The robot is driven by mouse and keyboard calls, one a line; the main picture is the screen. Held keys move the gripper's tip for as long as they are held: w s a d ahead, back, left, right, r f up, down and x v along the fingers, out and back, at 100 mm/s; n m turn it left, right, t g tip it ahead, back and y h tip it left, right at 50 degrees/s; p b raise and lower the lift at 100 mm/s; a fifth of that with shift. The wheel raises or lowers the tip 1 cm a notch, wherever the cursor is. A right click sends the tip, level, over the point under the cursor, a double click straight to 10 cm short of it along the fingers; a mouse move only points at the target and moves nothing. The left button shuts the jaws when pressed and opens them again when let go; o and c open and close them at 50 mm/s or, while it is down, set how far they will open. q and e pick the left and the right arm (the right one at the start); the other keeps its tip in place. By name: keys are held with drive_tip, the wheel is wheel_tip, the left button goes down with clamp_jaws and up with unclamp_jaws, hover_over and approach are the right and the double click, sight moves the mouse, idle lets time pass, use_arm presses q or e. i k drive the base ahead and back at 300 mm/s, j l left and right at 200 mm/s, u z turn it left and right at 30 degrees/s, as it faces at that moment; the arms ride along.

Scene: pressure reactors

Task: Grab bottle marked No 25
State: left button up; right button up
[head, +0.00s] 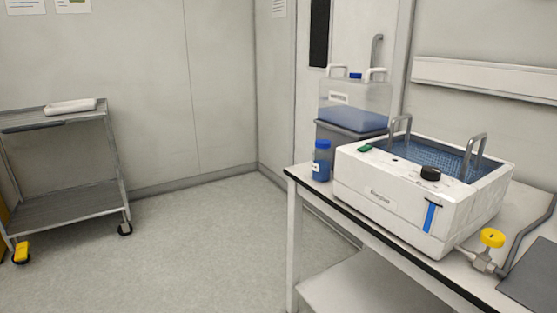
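A small blue bottle (321,161) with a blue cap and a white label stands upright on the bench, near its left corner. It is just left of the white water bath. The label is too small to read, so I cannot tell whether it is marked No 25. Neither of my grippers shows in the head view.
The white bath (400,203) with metal handles fills much of the bench (350,222). A valve with a yellow knob (492,238) sits at its right. A clear container (355,98) of blue liquid stands behind. A grey cart (66,168) is far left. The floor between is clear.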

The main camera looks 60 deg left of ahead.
sight(321, 159)
drive_tip(key=u, duration=1.65)
drive_tip(key=i+j+u, duration=0.2)
drive_tip(key=i+l, duration=0.05)
drive_tip(key=l, duration=0.05)
